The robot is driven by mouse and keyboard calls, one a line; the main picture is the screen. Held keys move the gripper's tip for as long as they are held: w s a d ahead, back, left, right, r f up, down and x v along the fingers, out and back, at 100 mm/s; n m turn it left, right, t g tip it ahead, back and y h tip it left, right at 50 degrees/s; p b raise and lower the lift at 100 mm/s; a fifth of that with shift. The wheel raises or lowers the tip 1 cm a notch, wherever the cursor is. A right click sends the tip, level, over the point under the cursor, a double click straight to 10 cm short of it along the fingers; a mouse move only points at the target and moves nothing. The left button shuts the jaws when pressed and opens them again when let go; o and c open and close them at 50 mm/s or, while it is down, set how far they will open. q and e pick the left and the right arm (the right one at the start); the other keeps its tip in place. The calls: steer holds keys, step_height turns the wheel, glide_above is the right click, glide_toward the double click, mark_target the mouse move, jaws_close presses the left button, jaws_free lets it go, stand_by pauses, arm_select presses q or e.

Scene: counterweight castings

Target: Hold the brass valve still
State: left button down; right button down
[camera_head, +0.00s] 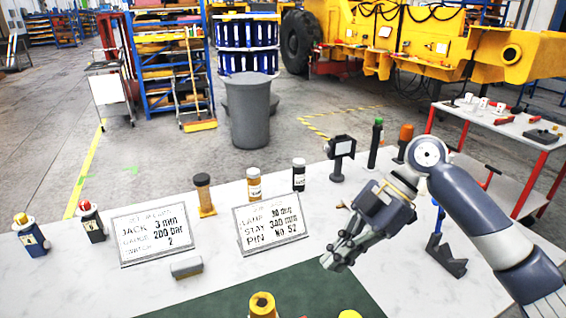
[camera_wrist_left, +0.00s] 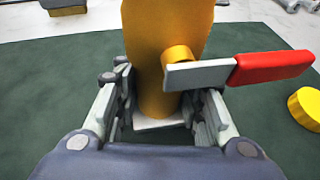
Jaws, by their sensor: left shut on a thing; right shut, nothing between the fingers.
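The brass valve (camera_wrist_left: 160,65) stands upright in the left wrist view, with a red-handled metal lever (camera_wrist_left: 270,67) pointing right. Its top also shows at the bottom edge of the head view (camera_head: 262,305). My left gripper (camera_wrist_left: 163,112) has its fingers on both sides of the valve's lower body and is shut on it. The left gripper does not show in the head view.
A dark green mat (camera_head: 318,290) lies under the valve, with a yellow round piece (camera_wrist_left: 307,107) to its right. Two printed signs (camera_head: 152,235) (camera_head: 271,224), a grey block (camera_head: 187,267) and several small bottles stand farther back. A blue-and-grey stand (camera_head: 447,262) is right of my right gripper.

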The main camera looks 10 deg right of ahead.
arm_select(q)
steer(key=c, duration=1)
jaws_free()
steer(key=shift+f, duration=0.25)
steer(key=shift+o, duration=0.2)
